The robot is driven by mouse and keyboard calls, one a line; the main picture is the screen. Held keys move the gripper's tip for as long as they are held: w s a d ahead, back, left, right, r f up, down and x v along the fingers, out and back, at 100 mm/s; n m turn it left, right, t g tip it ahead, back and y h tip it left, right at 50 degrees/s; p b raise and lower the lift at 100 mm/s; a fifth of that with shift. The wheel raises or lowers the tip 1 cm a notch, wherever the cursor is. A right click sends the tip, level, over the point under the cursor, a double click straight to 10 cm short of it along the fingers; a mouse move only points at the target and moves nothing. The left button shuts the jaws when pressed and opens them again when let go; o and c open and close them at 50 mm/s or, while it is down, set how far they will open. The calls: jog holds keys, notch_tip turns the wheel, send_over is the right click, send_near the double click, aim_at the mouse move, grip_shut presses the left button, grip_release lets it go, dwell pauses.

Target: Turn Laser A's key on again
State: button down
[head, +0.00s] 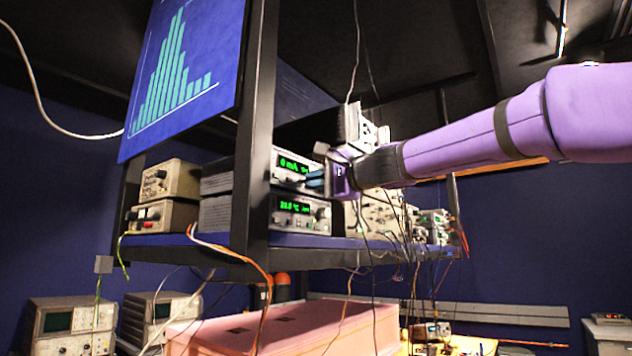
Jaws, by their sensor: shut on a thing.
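Two stacked controllers sit on the shelf behind a black post. The upper controller (284,164) shows a green "0 mA" readout. The lower controller (285,212) shows a green reading that looks like a temperature in °C. I cannot read a Laser A label. My gripper (315,180), at the end of my purple arm, is at the right part of the upper controller's front. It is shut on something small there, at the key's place. The key itself is hidden by the fingers.
The black post (255,140) stands just left of the controllers. More instruments (378,215) fill the shelf to the right. Thin cables hang around the shelf edge (330,243) and below my arm. A pink box (290,330) lies below.

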dwell(0.3)
jog(key=c, duration=1.3)
grip_release()
jog(key=shift+d, duration=0.1)
jog(key=v, duration=1)
jog(key=shift+s+d, duration=0.3)
jog(key=shift+f, duration=0.1)
jog(key=s+d+f+n+g+h, duration=0.2)
jog(key=s+d+f+h, duration=0.2)
jog(key=s+f, duration=0.5)
jog(key=s+d+f+n+g+h, duration=0.2)
jog(key=s+d+f+h, duration=0.3)
jog(key=s+d+f, duration=0.4)
jog(key=s+d+f+n+g+h, duration=0.1)
jog(key=s+d+f+n+h, duration=0.2)
jog(key=s+f, duration=0.7)
jog(key=d+f+h, duration=0.2)
jog(key=d+f, duration=0.2)
jog(key=f, duration=0.6)
jog(key=shift+f+n+g, duration=0.15)
jog(key=shift+n+g, duration=0.25)
